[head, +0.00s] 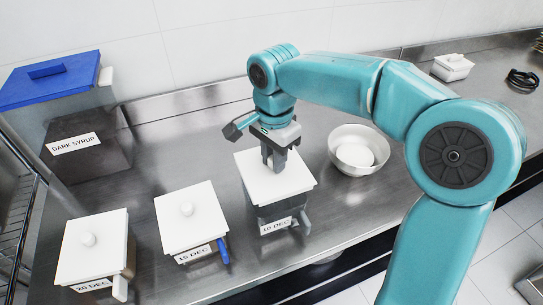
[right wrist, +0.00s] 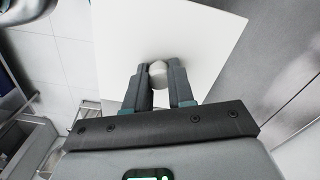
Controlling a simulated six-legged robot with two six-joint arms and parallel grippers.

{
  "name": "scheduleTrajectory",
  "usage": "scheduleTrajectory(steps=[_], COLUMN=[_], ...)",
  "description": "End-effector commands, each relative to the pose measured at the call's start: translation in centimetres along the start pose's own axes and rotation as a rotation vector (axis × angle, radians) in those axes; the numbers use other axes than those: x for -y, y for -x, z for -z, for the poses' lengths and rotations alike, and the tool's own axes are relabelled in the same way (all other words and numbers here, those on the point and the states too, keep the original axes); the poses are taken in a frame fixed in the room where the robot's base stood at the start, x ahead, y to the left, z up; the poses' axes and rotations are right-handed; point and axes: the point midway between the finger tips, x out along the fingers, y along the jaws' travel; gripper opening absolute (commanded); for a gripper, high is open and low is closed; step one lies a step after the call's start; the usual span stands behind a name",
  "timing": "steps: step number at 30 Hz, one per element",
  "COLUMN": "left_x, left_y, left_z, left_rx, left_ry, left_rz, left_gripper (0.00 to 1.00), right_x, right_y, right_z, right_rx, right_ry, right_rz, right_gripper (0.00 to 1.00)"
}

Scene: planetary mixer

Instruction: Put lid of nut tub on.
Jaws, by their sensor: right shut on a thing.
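My right gripper (head: 273,165) points down and is shut on the round knob (right wrist: 158,70) of a square white lid (head: 296,183). In the right wrist view the knob sits between the two fingers, with the white lid (right wrist: 205,45) spread around it. The lid is over the grey tub (head: 272,212) labelled 10 DEC and hides its opening. I cannot tell whether it rests fully on the rim or sits slightly above it. The tub's contents are hidden. My left gripper is not in view.
Two similar lidded tubs, 15 DEC (head: 184,222) and 20 DEC (head: 93,248), stand to the left. A dark syrup bin (head: 90,155) with a blue lid (head: 48,80) stands behind them. A small white box (head: 453,67) lies farther back.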

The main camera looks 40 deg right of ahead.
Motion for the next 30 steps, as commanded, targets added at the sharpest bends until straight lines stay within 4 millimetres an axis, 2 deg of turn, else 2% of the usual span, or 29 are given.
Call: scheduleTrajectory(steps=[5,18,30], left_x=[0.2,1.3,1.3], left_y=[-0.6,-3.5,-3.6], left_z=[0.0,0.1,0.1], left_rx=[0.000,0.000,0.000], left_ry=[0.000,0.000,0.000], left_rz=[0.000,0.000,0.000], left_gripper=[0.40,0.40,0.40], right_x=[0.0,0.0,0.0], right_y=[-0.8,-4.7,-5.0], right_z=[0.1,0.0,-0.1], right_rx=[0.000,0.000,0.000], right_ry=[0.000,0.000,0.000], right_rz=[0.000,0.000,0.000], right_gripper=[0.00,0.00,0.00])
